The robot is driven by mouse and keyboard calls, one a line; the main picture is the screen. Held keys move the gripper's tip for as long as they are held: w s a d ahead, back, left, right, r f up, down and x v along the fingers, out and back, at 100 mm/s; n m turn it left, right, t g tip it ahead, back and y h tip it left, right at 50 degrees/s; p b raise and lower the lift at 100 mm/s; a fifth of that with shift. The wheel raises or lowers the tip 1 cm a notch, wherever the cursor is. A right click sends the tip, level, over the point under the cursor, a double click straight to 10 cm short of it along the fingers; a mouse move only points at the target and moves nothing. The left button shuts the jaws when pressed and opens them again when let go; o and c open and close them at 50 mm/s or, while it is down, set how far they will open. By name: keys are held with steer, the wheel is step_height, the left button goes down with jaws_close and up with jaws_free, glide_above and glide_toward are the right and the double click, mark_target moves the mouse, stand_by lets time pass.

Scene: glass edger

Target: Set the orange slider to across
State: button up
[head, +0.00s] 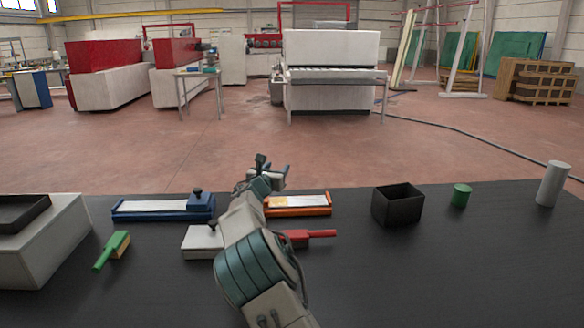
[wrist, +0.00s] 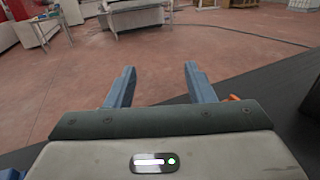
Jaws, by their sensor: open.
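The orange slider (head: 314,211) lies on the dark table in the head view, just right of my forearm. It has an orange base and a pale top strip with a yellowish patch towards the left. Its left end is hidden behind my arm, and I see no knob on the part that shows. A small bit of orange shows beside the right finger in the wrist view (wrist: 233,97). My gripper (head: 272,164) is raised above the far side of the table, near the slider's left end. In the wrist view its fingers (wrist: 159,74) are apart with nothing between them.
A blue slider (head: 150,216) with a dark knob lies left. A grey block (head: 198,243) and a red-handled tool (head: 315,234) are near my arm. A green-handled brush (head: 113,248) lies left; a black bin (head: 398,207), green cylinder (head: 461,196) and white cylinder (head: 552,184) stand right.

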steer(key=s+d+r+b, duration=0.1)
steer(key=d+r, duration=0.2)
steer(key=d, duration=0.2)
steer(key=shift+d, duration=0.15)
steer(key=shift+s, duration=0.1)
